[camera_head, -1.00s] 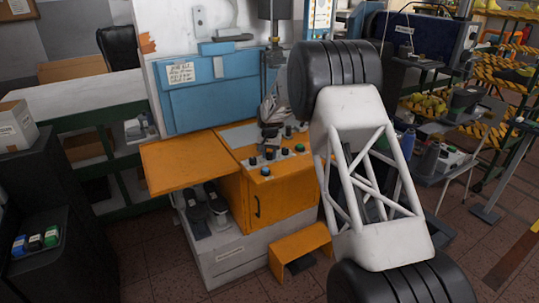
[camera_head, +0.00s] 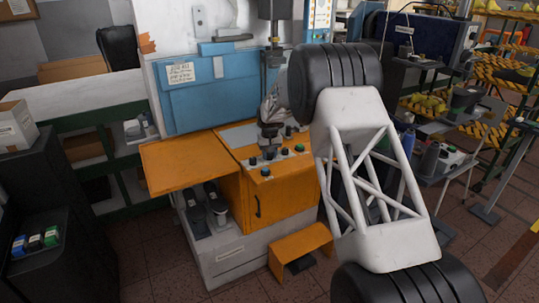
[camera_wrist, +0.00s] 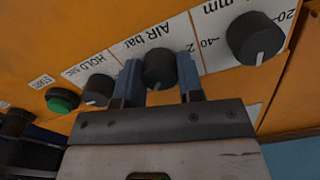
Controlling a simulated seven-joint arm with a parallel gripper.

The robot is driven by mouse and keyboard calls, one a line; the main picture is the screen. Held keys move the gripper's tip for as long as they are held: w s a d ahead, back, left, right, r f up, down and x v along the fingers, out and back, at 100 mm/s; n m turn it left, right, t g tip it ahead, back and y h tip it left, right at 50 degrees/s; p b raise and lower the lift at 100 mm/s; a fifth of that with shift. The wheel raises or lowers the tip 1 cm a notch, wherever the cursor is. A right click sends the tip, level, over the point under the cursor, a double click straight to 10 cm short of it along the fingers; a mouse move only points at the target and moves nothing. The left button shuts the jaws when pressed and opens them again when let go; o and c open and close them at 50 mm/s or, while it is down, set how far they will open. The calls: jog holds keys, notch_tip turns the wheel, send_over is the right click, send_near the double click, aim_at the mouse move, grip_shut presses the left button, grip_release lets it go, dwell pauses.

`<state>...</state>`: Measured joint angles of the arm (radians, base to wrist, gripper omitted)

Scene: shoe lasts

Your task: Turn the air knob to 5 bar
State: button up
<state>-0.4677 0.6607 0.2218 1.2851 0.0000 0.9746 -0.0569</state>
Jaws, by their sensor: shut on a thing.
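The black air knob (camera_wrist: 159,66) sits on the orange panel beside a white label (camera_wrist: 146,37) reading "AIR bar". My gripper (camera_wrist: 160,88) has one finger on each side of the knob and is shut on it. A white pointer line on the knob faces toward the bottom of the wrist view.
In the wrist view, a HOLD knob (camera_wrist: 98,89) and a green START button (camera_wrist: 62,100) lie to the left. Another black knob (camera_wrist: 255,38) marked in mm lies to the right. A blue panel (camera_head: 213,92) stands behind the machine.

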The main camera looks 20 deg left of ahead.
aim_at(270, 154)
jog(key=shift+r, duration=0.1)
jog(key=o, duration=0.9)
jog(key=shift+r, duration=0.1)
jog(key=shift+r, duration=3.75)
jog(key=shift+r, duration=0.1)
